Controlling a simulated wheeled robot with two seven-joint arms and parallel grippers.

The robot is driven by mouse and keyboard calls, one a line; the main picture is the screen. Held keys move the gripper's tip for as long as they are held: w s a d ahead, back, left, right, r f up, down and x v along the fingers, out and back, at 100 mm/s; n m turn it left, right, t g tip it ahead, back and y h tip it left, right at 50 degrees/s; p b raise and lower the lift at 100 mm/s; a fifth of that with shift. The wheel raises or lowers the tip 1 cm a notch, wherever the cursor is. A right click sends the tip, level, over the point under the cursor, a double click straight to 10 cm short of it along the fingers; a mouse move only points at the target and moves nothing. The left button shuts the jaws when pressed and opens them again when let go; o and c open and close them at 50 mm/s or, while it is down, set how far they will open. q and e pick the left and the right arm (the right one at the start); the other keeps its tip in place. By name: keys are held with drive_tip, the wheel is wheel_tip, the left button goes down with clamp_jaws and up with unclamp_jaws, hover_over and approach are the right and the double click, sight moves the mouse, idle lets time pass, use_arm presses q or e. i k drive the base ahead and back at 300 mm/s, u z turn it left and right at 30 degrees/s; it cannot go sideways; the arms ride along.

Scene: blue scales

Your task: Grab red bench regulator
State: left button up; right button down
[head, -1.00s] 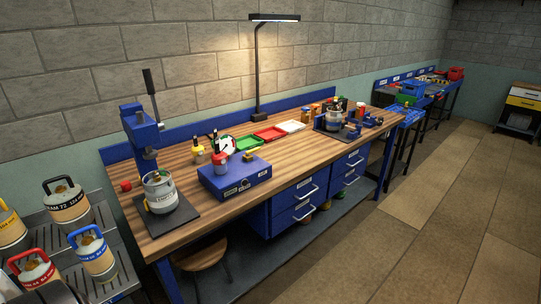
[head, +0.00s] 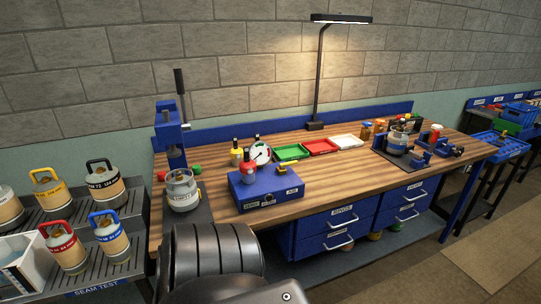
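A small red device with a dark top, which looks like the red bench regulator (head: 248,174), stands upright on the blue box (head: 272,203) on the wooden workbench. A round white-faced gauge (head: 260,153) shows just behind it. A similar yellow device (head: 236,154) stands behind and to the left. A dark ribbed link of my own arm rises at the bottom of the view, in front of the bench edge. Neither gripper's fingers show.
A grey cylinder (head: 182,191) stands under a blue press (head: 170,134). Blue drawers (head: 330,232) sit under the bench. A rack of cylinders (head: 67,249) stands at left.

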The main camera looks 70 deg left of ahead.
sight(248, 167)
drive_tip(key=u, duration=0.3)
drive_tip(key=i, duration=0.65)
drive_tip(key=u, duration=1.05)
drive_tip(key=i, duration=0.4)
drive_tip(key=u, duration=0.45)
